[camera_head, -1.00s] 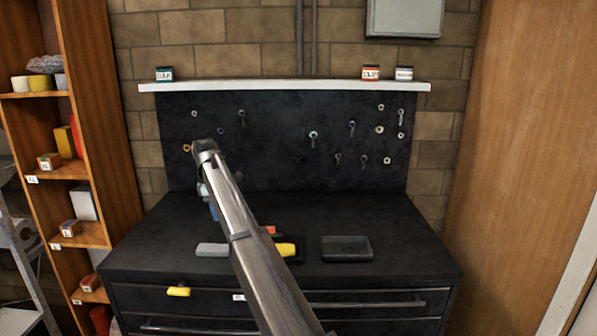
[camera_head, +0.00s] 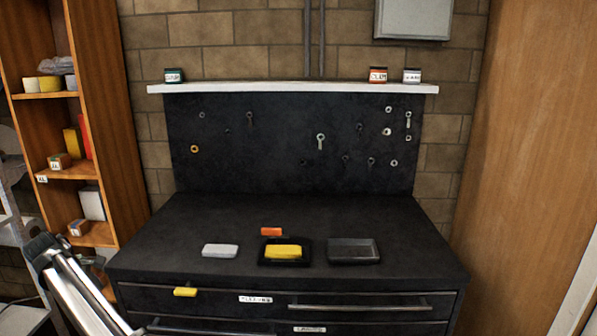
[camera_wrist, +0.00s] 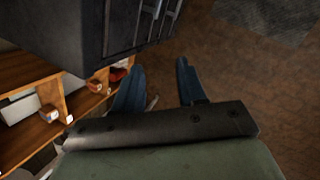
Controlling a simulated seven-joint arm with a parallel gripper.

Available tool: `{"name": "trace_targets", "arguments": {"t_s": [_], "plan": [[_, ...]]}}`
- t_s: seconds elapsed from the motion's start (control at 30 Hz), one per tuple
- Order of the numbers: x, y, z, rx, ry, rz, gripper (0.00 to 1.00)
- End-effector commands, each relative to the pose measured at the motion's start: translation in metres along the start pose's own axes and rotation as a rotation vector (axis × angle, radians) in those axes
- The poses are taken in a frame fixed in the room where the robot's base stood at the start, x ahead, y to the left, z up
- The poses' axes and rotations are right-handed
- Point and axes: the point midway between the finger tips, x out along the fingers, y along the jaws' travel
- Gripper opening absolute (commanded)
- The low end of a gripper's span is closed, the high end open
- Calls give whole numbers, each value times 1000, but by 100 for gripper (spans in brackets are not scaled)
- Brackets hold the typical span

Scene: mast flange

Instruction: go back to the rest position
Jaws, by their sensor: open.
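My gripper (camera_wrist: 160,75) shows in the wrist view as two blue fingers standing apart with nothing between them, above the brown floor. In the head view my arm is at the lower left, in front of the shelf and beside the bench's left end; the fingers cannot be made out there. The black bench (camera_head: 190,220) is to the right of my arm, and its dark side shows at the top left of the wrist view (camera_wrist: 70,25).
On the bench lie a grey block (camera_head: 220,251), an orange block (camera_head: 271,231), a yellow block (camera_head: 284,251) on a black tray, and an empty tray (camera_head: 353,251). A yellow piece (camera_head: 185,291) is at the drawer front. A wooden shelf (camera_head: 110,140) stands left.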

Motion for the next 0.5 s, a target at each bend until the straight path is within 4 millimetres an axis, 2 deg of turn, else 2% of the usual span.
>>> {"name": "trace_targets", "arguments": {"t_s": [0.03, 0.1, 0.23, 0.37, 0.5], "plan": [[7, -13, -10, -7, -3, 5, 40], [17, -23, -15, -2, -8, 8, 40], [42, -38, -14, 17, -16, 3, 40], [71, -52, -5, 49, -27, -14, 40], [113, -68, 19, 103, -40, -44, 40]]}}
